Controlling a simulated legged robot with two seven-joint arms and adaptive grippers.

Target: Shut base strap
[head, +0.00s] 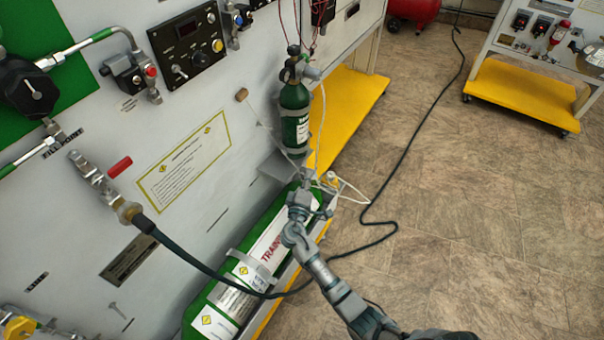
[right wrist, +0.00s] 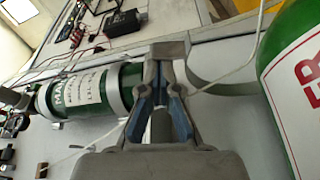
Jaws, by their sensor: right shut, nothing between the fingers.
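My right gripper (head: 303,188) is shut and empty, just below the small green cylinder (head: 295,115) and over the upper end of the large green cylinder (head: 270,250). In the right wrist view the closed fingers (right wrist: 168,55) have the small cylinder on their left and the large cylinder (right wrist: 296,90) on their right. A pale curved band (right wrist: 222,90) bulges out beside the fingers; I cannot tell whether it is latched or touched. A grey strap (head: 250,272) crosses the large cylinder lower down. My left gripper is out of view.
The panel wall (head: 180,210) stands close on the left with a hose (head: 200,265) crossing the large cylinder. A thin white cord (head: 350,188) loops near the gripper. A yellow shelf (head: 350,105) lies behind. The floor at right is open, with a black cable (head: 410,150).

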